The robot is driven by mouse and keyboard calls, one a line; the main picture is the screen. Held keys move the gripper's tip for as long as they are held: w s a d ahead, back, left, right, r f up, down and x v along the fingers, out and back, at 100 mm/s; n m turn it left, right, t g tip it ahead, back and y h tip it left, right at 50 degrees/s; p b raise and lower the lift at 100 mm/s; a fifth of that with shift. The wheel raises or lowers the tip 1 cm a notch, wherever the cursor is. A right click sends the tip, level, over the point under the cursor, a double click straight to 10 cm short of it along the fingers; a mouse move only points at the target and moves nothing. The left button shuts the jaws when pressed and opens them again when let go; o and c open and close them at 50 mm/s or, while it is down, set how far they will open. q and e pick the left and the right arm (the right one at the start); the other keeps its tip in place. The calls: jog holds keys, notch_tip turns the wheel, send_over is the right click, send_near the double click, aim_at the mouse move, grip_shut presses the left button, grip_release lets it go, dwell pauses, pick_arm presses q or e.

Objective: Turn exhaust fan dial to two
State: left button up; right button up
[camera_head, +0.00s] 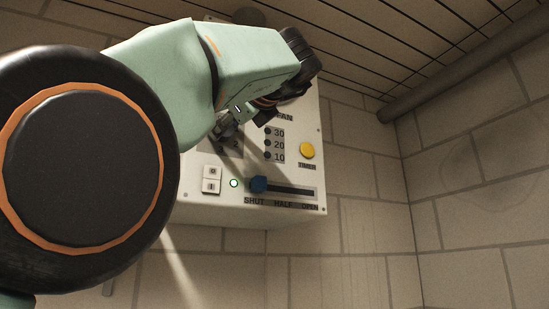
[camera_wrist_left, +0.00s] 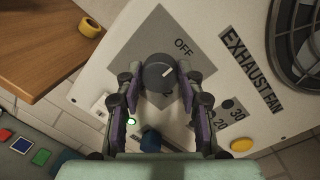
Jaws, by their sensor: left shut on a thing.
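The dial (camera_wrist_left: 156,72) is a round dark knob with a short white pointer mark, on a grey diamond-shaped plate (camera_wrist_left: 153,32) marked OFF. The mark points towards the upper right in the wrist view, roughly to the OFF side. My left gripper (camera_wrist_left: 159,88) has its two fingers on either side of the dial and is shut on it. In the head view my left gripper (camera_head: 227,130) is at the control box (camera_head: 290,174), and my arm hides the dial and most of its plate. A "2" shows just below the gripper there. My right gripper is in neither view.
Close to the dial are a white rocker switch (camera_head: 211,179), a lit green lamp (camera_head: 234,183), a blue slider knob (camera_head: 259,184) at SHUT, timer lamps and a yellow timer button (camera_head: 307,150). A fan grille (camera_wrist_left: 300,45) and a wooden surface (camera_wrist_left: 35,30) also show.

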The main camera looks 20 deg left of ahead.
pick_arm(q)
jog(key=shift+f, duration=0.15)
jog(key=shift+c, duration=0.7)
jog(key=shift+w+m, duration=0.1)
jog(key=shift+m, duration=0.2)
jog(key=shift+f+m+t+h+b, duration=0.15)
jog(key=shift+m+t+b, duration=0.3)
jog(key=shift+m, duration=3.7)
jog(key=shift+m+t+h+b, duration=0.2)
jog(key=shift+m+t+b, duration=0.3)
jog(key=shift+m, duration=3.6)
jog(key=shift+f+m+t+h+b, duration=0.2)
jog(key=shift+m+b, duration=0.4)
jog(key=shift+m, duration=3.55)
jog(key=shift+r, duration=0.1)
